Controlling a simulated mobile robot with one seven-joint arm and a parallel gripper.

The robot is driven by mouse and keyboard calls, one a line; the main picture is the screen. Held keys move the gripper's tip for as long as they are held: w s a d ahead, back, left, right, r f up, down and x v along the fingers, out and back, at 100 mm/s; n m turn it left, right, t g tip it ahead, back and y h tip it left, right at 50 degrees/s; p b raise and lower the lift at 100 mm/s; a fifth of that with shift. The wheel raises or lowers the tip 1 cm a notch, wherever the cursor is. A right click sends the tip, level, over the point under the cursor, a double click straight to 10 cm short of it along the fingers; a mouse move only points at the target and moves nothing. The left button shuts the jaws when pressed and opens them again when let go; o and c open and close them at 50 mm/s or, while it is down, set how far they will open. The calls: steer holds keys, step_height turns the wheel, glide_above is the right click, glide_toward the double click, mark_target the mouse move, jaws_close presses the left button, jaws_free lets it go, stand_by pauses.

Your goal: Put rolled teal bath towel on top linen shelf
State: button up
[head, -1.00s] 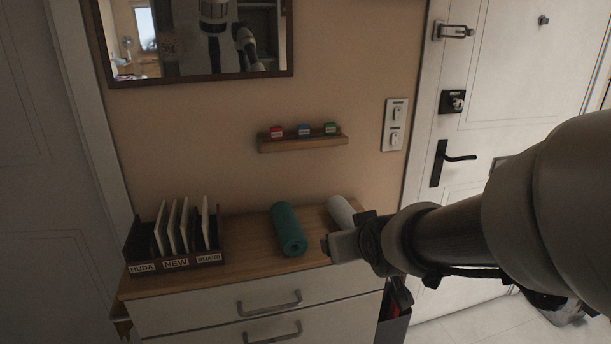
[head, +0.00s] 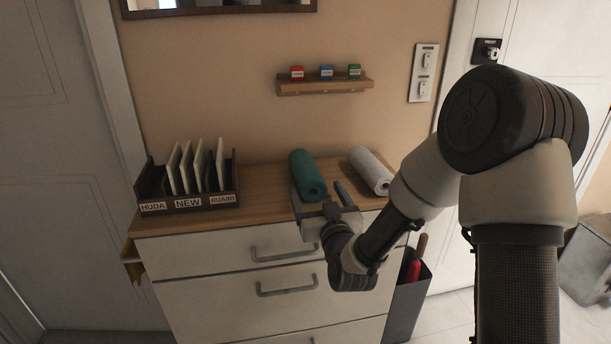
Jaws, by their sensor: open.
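The rolled teal bath towel (head: 307,174) lies on the wooden top of the dresser, its near end toward the front edge. My gripper (head: 322,195) is at the dresser's front edge, just at the near end of the teal towel. It is open, with one dark finger to the right of the towel and the other close to its left side. I cannot tell whether it touches the towel. A white rolled towel (head: 370,169) lies to the right. No shelf clearly marked as the linen shelf shows.
A dark letter rack (head: 188,203) with upright panels, labelled HUDA, NEW and RUAIRI, stands on the dresser top (head: 262,188) at left. A small wall shelf (head: 325,86) holds red, blue and green blocks. A grey bin (head: 408,297) stands right of the dresser.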

mark_target(305, 171)
steer(key=x, duration=0.5)
steer(key=shift+w+a, duration=0.1)
steer(key=shift+w, duration=0.05)
steer(key=shift+a+b+x, duration=0.15)
steer(key=shift+b+x, duration=0.15)
steer(key=shift+x, duration=1.05)
steer(key=shift+a+b+x, duration=0.15)
steer(key=shift+b+x, duration=0.15)
steer(key=shift+x, duration=1.05)
steer(key=shift+r, duration=0.15)
steer(key=c, duration=1.5)
